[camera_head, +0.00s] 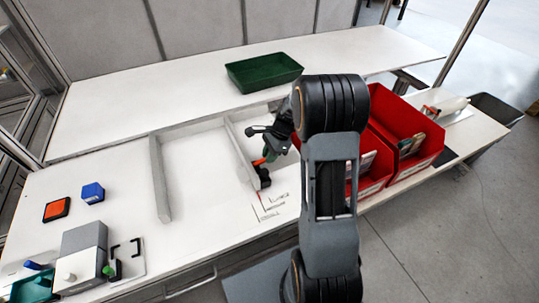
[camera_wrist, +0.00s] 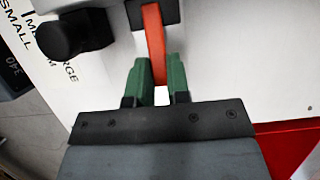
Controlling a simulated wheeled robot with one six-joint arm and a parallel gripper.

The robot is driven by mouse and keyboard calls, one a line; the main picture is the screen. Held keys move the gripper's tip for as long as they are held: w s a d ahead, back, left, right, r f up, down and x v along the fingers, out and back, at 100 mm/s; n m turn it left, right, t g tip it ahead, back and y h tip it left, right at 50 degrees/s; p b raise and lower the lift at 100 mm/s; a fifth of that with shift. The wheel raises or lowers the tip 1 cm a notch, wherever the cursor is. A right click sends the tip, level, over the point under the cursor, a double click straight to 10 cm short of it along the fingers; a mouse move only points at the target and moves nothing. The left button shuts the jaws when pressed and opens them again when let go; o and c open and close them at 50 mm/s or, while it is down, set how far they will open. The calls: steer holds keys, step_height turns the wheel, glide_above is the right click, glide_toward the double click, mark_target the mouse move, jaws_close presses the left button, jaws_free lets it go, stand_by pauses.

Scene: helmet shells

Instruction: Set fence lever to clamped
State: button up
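The fence lever (camera_wrist: 155,35) is a thin orange-red bar rising from a dark mount on the fence. In the head view the lever (camera_head: 259,162) shows as a small orange piece near the front end of the right-hand fence bar (camera_head: 237,150). My gripper (camera_wrist: 161,75) has green fingers, one on each side of the lever's free end. A black round knob (camera_wrist: 70,35) sits left of the lever in the wrist view. In the head view my arm hides part of the gripper.
Printed size labels (camera_head: 270,207) lie beside the fence's front end. Red bins (camera_head: 405,130) stand close on the right, behind my arm. A green tray (camera_head: 264,72) stands at the back. Blue and orange blocks and a grey fixture (camera_head: 85,250) are at left. The surface between the bars is clear.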

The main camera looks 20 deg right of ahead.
jaws_close()
steer(key=shift+d+f+y, duration=0.25)
steer(key=shift+f+y, duration=0.45)
steer(key=shift+y, duration=0.6)
steer(key=o, duration=0.6)
jaws_free()
steer(key=v, duration=1.3)
steer(key=shift+d+r, duration=0.2)
steer(key=shift+r, duration=0.15)
